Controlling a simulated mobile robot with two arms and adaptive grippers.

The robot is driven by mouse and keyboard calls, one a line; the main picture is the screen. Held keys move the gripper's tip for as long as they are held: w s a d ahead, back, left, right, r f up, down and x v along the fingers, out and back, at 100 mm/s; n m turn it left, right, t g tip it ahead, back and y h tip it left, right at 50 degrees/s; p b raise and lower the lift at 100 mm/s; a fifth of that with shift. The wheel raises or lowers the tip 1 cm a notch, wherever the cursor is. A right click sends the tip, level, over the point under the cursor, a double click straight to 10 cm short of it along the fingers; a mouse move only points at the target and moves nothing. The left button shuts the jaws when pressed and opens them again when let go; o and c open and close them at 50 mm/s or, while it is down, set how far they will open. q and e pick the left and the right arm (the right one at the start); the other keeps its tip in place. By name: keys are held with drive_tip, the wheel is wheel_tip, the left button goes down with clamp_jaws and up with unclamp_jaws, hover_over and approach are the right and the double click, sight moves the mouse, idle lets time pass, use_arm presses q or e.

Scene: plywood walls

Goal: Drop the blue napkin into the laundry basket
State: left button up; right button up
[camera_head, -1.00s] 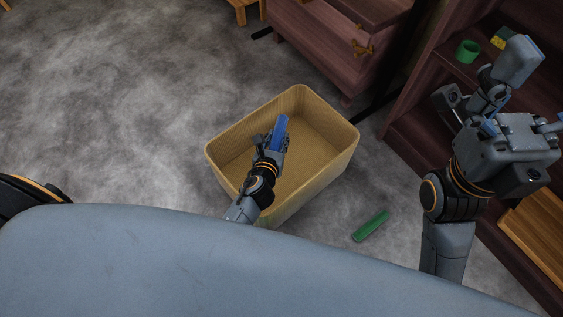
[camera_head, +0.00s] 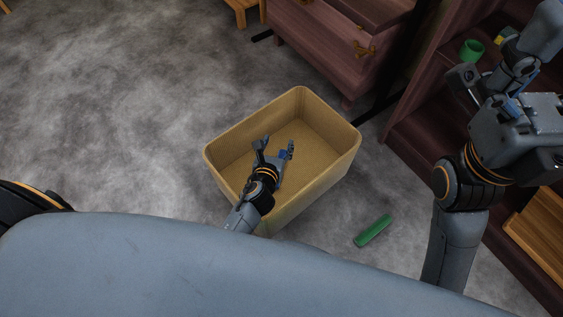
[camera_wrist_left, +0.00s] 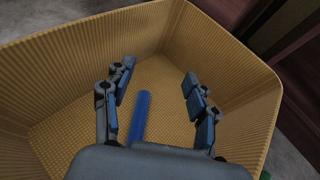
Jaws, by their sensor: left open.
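The laundry basket (camera_head: 332,171) is a tan, ribbed, open box on the floor in the middle of the head view. Its walls (camera_wrist_left: 60,80) surround the left wrist view. The blue napkin (camera_wrist_left: 140,118) shows as a narrow folded strip inside the basket, seen between and beyond the fingers. In the head view only a small blue patch of it (camera_head: 284,155) shows beside the hand. My left gripper (camera_head: 275,147) is over the basket with its fingers spread apart, empty. My right gripper is at the upper right edge of the head view, its fingers not clear.
A green block-like item (camera_head: 373,231) lies on the floor right of the basket. A dark red shelf on the right holds a green cup (camera_head: 472,51) and a yellow item (camera_head: 500,39). A reddish cabinet (camera_head: 315,45) stands behind the basket. Floor to the left is clear.

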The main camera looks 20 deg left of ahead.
use_arm(q)
drive_tip(key=v, duration=1.2)
